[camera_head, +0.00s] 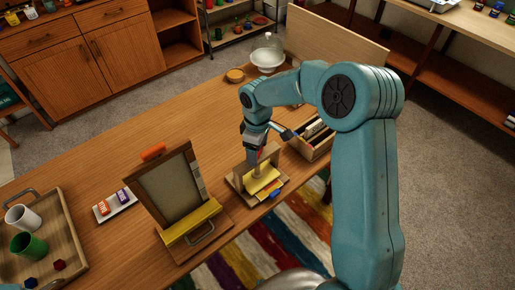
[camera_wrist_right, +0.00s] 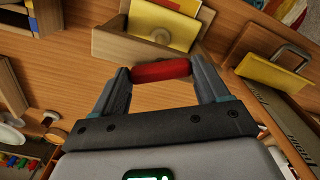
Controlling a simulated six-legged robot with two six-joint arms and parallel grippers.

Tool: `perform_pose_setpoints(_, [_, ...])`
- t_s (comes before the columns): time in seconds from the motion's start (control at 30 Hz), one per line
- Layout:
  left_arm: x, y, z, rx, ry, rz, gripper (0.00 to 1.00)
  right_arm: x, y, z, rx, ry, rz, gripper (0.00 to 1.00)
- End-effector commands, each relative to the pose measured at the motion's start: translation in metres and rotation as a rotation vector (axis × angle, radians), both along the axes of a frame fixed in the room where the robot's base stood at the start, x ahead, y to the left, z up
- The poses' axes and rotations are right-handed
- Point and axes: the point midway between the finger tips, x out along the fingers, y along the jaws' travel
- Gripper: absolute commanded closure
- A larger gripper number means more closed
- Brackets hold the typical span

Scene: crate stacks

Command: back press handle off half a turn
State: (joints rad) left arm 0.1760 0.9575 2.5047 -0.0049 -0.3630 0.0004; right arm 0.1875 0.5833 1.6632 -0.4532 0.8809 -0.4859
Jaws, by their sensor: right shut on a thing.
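The small wooden press (camera_head: 240,186) stands on the table's near edge, with yellow material in it. In the right wrist view its wooden frame (camera_wrist_right: 118,46) is at the top, with yellow sheets in it. My right gripper (camera_head: 257,153) is above the press. In the wrist view my right gripper (camera_wrist_right: 161,72) is shut on the red press handle (camera_wrist_right: 161,71), a short bar lying across between the two fingers. The arm and gripper hide part of the press in the head view.
An upright framed board (camera_head: 172,188) with a yellow ledge stands left of the press. An open wooden box (camera_head: 315,148) is close on its right. A tray (camera_head: 68,210) with cups is at far left. The table behind the press is mostly clear.

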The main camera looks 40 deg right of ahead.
Motion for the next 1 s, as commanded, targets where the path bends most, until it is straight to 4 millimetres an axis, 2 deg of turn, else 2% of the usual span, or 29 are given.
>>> perform_pose_setpoints(1.0, [0.0,-0.0001,0.0096,0.0,0.0,0.0,0.57,0.0018,0.0009,0.002,-0.001,-0.007,0.964,0.56])
